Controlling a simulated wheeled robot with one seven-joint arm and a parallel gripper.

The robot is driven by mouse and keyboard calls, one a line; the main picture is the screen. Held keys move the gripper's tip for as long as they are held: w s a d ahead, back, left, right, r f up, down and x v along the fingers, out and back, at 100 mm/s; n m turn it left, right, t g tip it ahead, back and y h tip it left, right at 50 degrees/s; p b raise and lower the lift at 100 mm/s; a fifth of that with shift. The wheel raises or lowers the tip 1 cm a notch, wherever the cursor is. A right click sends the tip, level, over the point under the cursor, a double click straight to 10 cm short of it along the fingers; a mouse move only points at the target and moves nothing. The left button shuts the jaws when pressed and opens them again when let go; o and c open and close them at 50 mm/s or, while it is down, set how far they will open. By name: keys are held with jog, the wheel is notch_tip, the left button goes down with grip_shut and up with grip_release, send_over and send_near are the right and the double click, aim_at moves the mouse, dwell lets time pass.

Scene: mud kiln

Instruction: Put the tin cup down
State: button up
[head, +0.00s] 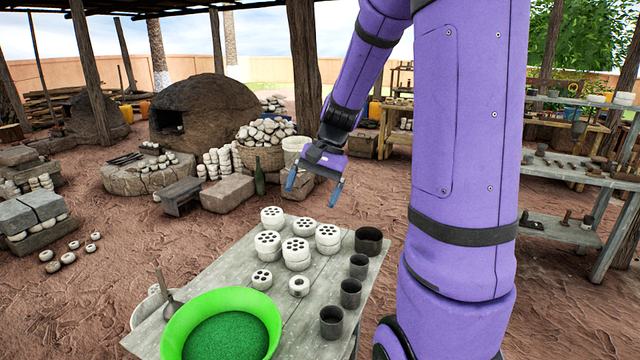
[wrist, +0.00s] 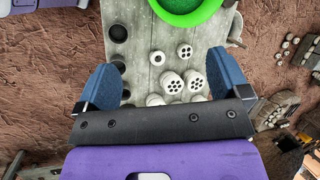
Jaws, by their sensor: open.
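Several dark tin cups stand upright in a row along the right edge of the table (head: 222,268). The one at the far corner (head: 368,241) is the widest; the others (head: 358,266), (head: 350,292), (head: 331,321) are narrower. The row also shows at the left of the wrist view (wrist: 117,33). My gripper (head: 314,188) is open and empty, raised above the table's far end. In the wrist view its two blue fingers stand wide apart (wrist: 164,80), with nothing between them. I cannot tell which cup the task means.
Several white pieces with holes (head: 296,250) sit in the middle of the table, some stacked. A bright green basin (head: 268,312) with green grains stands at the near end.

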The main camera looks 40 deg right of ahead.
jog(key=s+a+r+n+t+h, duration=0.2)
jog(key=s+a+r+n, duration=0.3)
jog(key=s, duration=0.3)
jog(key=s+a+r+n+t+h, duration=0.2)
jog(key=s+a+r+n, duration=0.2)
jog(key=s+a+r, duration=0.2)
jog(key=s+a, duration=0.2)
jog(key=s, duration=0.1)
jog(key=shift+a+r+n+t+h, duration=0.2)
jog(key=shift+n+t+h, duration=0.1)
jog(key=shift+n+h, duration=0.1)
